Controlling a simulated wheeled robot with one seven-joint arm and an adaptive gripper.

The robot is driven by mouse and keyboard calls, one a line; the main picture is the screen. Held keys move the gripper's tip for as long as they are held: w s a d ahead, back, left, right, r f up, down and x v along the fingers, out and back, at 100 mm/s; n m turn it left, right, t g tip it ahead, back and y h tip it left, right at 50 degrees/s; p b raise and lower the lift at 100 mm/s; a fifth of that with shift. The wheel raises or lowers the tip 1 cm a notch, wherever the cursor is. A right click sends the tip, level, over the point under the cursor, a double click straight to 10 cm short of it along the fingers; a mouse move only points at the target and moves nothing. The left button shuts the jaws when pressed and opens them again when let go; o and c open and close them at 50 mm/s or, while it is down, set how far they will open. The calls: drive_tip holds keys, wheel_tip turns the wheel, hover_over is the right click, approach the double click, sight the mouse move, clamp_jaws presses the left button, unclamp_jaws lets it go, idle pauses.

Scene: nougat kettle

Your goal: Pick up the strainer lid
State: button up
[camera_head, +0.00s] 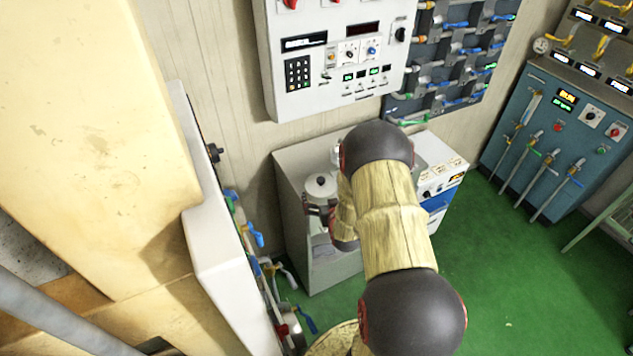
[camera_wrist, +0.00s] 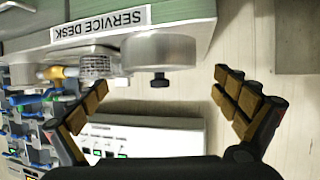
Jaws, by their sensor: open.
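A round, pale metal pot with a lid and a small black knob (camera_head: 320,181) stands on the grey cabinet in the head view; I take this lid for the strainer lid. In the wrist view, which is upside down, the pot (camera_wrist: 163,48) appears with the lid's black knob (camera_wrist: 160,80) pointing down the picture. My gripper (camera_wrist: 161,82) is open and empty, with one finger on each side of the knob in the picture. Its fingers do not visibly touch the lid. In the head view my gripper (camera_head: 318,208) is partly hidden by my arm, close to the pot's near side.
The grey cabinet (camera_head: 292,215) bears a "SERVICE DESK" label (camera_wrist: 101,24). A mesh-sided metal item (camera_wrist: 95,66) sits beside the pot. A control panel (camera_head: 335,55) hangs on the wall behind. Blue-handled valves line the left. Green floor (camera_head: 500,290) is clear at right.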

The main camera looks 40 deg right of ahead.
sight(322, 189)
drive_tip(key=shift+f+b+x, duration=0.15)
drive_tip(key=shift+b+x, duration=0.15)
drive_tip(key=shift+x, duration=1.65)
drive_tip(key=shift+f+b+x, duration=0.15)
drive_tip(key=shift+b+x, duration=0.1)
drive_tip(key=shift+x, duration=1.7)
drive_tip(key=shift+s, duration=0.15)
drive_tip(key=shift+c, duration=1.3)
drive_tip(key=c, duration=0.8)
drive_tip(key=shift+o, duration=0.2)
drive_tip(key=shift+r, duration=0.1)
